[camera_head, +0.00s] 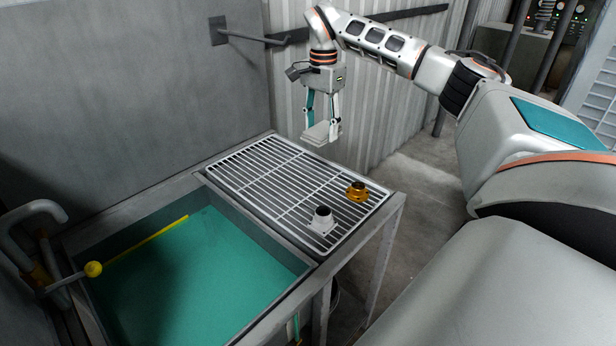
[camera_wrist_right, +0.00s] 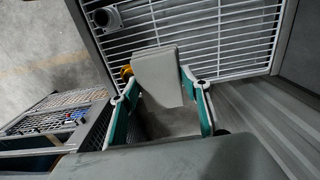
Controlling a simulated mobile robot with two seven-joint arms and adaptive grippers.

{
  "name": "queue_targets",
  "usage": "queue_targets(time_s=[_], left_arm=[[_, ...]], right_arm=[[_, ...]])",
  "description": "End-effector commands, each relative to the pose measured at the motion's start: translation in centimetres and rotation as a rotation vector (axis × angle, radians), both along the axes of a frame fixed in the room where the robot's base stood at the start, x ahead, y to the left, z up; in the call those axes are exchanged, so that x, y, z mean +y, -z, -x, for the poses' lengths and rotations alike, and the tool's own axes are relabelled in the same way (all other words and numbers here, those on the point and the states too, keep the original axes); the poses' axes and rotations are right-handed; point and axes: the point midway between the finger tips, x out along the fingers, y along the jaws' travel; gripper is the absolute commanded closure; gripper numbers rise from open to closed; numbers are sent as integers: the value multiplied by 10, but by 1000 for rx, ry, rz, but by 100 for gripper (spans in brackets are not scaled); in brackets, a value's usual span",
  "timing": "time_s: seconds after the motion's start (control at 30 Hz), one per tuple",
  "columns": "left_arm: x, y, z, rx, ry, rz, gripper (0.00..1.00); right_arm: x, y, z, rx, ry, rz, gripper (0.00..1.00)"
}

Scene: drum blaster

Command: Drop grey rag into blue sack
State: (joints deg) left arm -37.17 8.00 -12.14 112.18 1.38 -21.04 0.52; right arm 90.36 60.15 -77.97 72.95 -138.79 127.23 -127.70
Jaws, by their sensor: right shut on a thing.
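The grey rag (camera_head: 318,133) looks like a flat, pale grey folded pad. My right gripper (camera_head: 322,124) is shut on it and holds it in the air near the far right corner of the metal rack. In the right wrist view the rag (camera_wrist_right: 158,74) is between the two teal-lined fingers of the right gripper (camera_wrist_right: 162,92), and its flat face shows. I cannot make out a blue sack in either view. My left gripper is not in view.
A corrugated wall (camera_head: 375,125) stands behind. A mesh container (camera_wrist_right: 62,118) holds small coloured items.

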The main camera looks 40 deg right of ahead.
Motion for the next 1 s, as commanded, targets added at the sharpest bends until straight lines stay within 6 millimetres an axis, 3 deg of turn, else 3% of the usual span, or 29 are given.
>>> queue_targets(time_s=[0.03, 0.4, 0.53, 0.77, 1.0], left_arm=[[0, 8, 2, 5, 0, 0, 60], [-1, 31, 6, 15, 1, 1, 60], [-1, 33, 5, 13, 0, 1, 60], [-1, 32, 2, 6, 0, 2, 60], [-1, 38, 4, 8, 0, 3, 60]], right_arm=[[0, 19, 1, 7, 0, 0, 71], [0, 107, 1, 6, -1, -1, 71], [0, 125, 1, 3, 0, -1, 71], [0, 138, 0, 1, 0, 0, 71], [0, 170, 1, 3, 1, 0, 71]])
